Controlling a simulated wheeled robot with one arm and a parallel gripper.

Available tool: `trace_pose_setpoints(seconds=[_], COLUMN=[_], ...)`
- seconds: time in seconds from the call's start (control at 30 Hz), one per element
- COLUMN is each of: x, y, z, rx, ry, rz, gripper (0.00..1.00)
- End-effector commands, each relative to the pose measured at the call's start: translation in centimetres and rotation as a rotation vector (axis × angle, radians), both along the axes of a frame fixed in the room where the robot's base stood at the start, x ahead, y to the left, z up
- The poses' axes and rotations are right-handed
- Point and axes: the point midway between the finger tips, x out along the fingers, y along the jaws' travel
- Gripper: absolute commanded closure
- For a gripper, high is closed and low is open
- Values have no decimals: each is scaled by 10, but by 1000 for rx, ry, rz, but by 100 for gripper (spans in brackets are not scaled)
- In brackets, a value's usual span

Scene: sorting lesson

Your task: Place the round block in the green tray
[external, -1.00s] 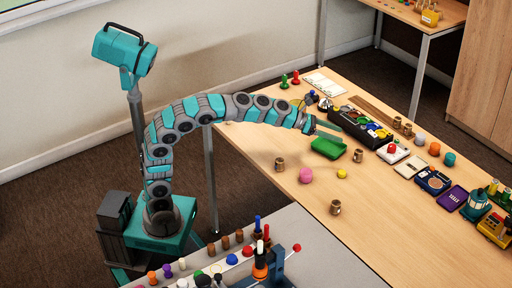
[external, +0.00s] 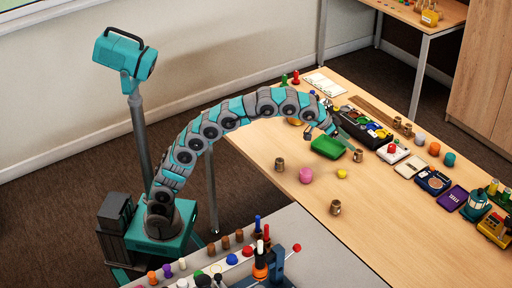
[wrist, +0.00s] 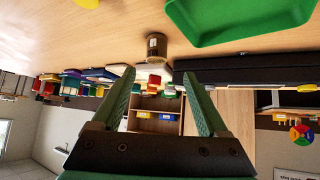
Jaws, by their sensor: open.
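The green tray (external: 327,147) lies empty on the wooden table, and its edge shows at the top right of the wrist view (wrist: 240,36). A pink rounded block (external: 306,175) sits on the table in front of the tray. A small yellow rounded piece (external: 342,174) is to its right; a yellow piece also shows at the top edge of the wrist view (wrist: 88,3). I cannot tell for sure which is the round block.
A black compartment box (external: 362,128) with coloured pieces stands behind the tray. Brass-coloured cylinders stand near the tray (external: 358,155), left of the pink block (external: 280,164) and nearer the front (external: 335,207). The table's front middle is mostly clear.

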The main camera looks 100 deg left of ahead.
Motion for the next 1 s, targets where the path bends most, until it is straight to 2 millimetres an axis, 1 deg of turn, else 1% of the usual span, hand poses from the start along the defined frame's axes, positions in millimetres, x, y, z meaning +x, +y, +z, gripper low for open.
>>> trace_pose_setpoints(seconds=[0.03,0.13,0.3,0.47,0.63,0.77,1.0], x=[1,5,17,24,39,50,53], y=[-6,-9,-5,-1,7,9,10], z=[-2,-8,-22,-29,-46,-58,-59], rx=[-31,-51,-50,-48,-48,-47,-46], ry=[3,7,10,9,7,8,6], rz=[2,6,5,6,6,6,5], gripper=[23,23,23,23,23,23,23])
